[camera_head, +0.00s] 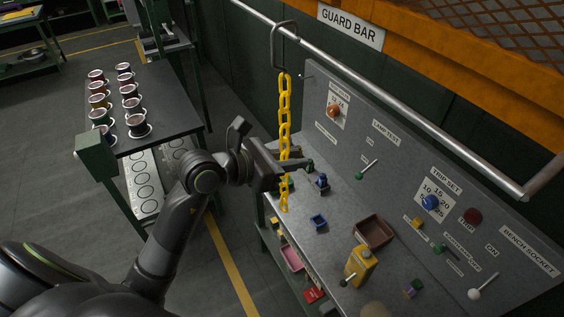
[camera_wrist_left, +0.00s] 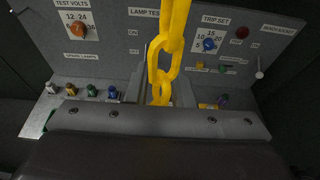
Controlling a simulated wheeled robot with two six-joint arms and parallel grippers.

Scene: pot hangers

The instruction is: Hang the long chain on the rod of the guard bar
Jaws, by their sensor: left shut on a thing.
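The long yellow chain (camera_head: 284,105) hangs upright, with a grey metal hook (camera_head: 273,50) at its top. The hook overlaps the silver rod (camera_head: 400,115) of the guard bar in the head view; I cannot tell whether it is over the rod or only in front of it. My left gripper (camera_head: 290,165) is shut on the chain at its lower part, and the chain's tail shows below the fingers. In the left wrist view, the chain links (camera_wrist_left: 165,50) run up out of the picture. My right gripper is not in view.
A grey test panel (camera_head: 350,150) with knobs and switches stands behind the bench, below the rod. A brown tray (camera_head: 374,232) and a yellow bottle (camera_head: 360,266) stand on the bench. A dark table (camera_head: 165,90) with several cups is at left. The GUARD BAR sign (camera_head: 350,24) is above.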

